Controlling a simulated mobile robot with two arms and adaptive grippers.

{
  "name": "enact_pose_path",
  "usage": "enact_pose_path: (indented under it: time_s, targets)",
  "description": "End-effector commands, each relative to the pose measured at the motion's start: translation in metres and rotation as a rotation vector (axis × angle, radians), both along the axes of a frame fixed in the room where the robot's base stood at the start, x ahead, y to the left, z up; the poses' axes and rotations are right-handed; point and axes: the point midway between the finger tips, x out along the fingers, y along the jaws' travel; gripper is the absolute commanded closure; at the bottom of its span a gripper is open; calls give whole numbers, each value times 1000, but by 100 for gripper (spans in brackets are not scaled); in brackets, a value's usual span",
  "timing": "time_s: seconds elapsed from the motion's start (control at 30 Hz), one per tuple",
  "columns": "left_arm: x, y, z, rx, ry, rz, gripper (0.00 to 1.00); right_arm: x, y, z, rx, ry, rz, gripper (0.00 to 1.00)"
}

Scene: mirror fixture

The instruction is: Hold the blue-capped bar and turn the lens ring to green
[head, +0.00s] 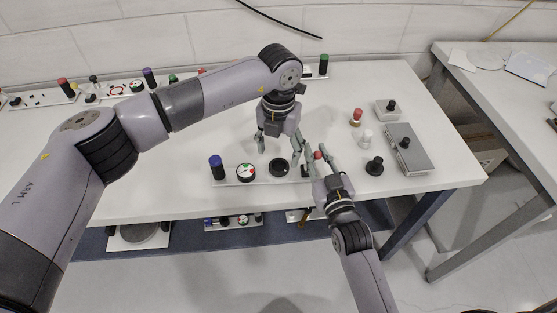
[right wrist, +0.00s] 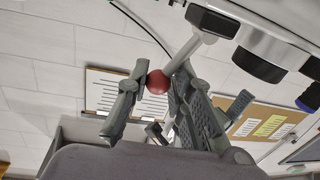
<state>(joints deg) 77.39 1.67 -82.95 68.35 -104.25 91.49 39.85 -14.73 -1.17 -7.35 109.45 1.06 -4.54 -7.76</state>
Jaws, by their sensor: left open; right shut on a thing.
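The blue-capped bar (head: 216,167) stands upright at the left end of a white plate near the table's front edge, with no gripper on it; its blue cap also shows in the right wrist view (right wrist: 308,97). Beside it is a round dial (head: 246,173) with red and green marks; its pointer is too small to read. A black ring or knob (head: 279,168) sits to its right. My left gripper (head: 279,148) is open above and around this knob; contact is unclear. My right gripper (head: 310,160) is shut on a red ball (right wrist: 157,82) on a pale rod.
At right are a grey box (head: 408,150), a black knob (head: 375,166), a white piece (head: 365,138) and a red-topped piece (head: 357,116). The table's left middle is clear.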

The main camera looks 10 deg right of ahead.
Motion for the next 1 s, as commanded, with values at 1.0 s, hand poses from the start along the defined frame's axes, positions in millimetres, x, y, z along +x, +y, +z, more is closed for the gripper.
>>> enact_pose_path:
  time_s: [1.0]
  targets:
    - [0, 0, -47, 0, 0, -2, 60, -2, -2, -11, -11, 24, -2, 100]
